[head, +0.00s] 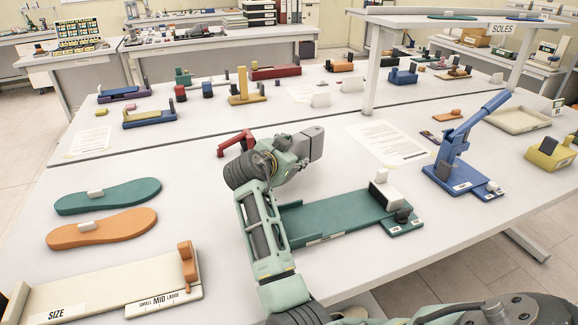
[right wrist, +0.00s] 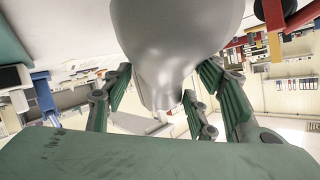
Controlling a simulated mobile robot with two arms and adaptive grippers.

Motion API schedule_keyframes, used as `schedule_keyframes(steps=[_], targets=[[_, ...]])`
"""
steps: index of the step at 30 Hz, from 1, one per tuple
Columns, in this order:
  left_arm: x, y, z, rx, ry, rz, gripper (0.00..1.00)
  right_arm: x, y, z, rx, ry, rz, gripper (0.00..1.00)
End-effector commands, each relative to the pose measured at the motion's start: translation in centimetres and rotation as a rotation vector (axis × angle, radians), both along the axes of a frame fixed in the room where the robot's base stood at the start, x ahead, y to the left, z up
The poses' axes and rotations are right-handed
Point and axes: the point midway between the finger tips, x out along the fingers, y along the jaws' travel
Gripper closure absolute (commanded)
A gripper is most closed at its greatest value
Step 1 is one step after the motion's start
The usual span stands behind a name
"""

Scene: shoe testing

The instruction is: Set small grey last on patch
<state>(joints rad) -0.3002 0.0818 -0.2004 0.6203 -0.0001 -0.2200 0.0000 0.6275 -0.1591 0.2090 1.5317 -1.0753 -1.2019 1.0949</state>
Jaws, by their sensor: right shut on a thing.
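The small grey last (head: 312,142) is in my right gripper (head: 287,157), held above the table in the middle of the head view. In the right wrist view the last (right wrist: 178,40) is large and smooth, with the fingers (right wrist: 165,100) closed around it. Its lower end points toward the camera's middle. No surface is clearly marked as the patch, so I cannot tell which one it is. My left gripper is not in view.
A green board (head: 340,213) with a white block lies right of my arm. A blue lever press (head: 457,150) stands further right. A red tool (head: 236,142) is left of the gripper. Teal (head: 130,195) and orange (head: 120,228) soles and a size gauge (head: 80,296) lie left.

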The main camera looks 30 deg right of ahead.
Motion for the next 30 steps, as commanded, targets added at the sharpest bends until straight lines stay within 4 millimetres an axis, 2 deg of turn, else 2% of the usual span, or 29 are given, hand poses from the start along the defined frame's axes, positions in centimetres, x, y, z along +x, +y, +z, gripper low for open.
schedule_keyframes(steps=[5,13,25,26,30], targets=[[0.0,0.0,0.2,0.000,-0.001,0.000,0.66,0.8,0.3,-0.6,-0.003,-0.002,0.001,1.00],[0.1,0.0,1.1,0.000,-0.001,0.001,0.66,0.7,0.3,-4.1,-0.003,-0.001,0.001,1.00],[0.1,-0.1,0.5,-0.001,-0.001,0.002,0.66,0.7,0.3,-4.8,-0.001,-0.004,0.002,1.00],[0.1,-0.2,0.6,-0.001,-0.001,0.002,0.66,0.7,0.3,-4.8,0.000,-0.002,0.001,0.46],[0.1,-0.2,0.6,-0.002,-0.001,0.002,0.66,0.7,0.3,-4.7,0.001,-0.001,0.002,0.33]])
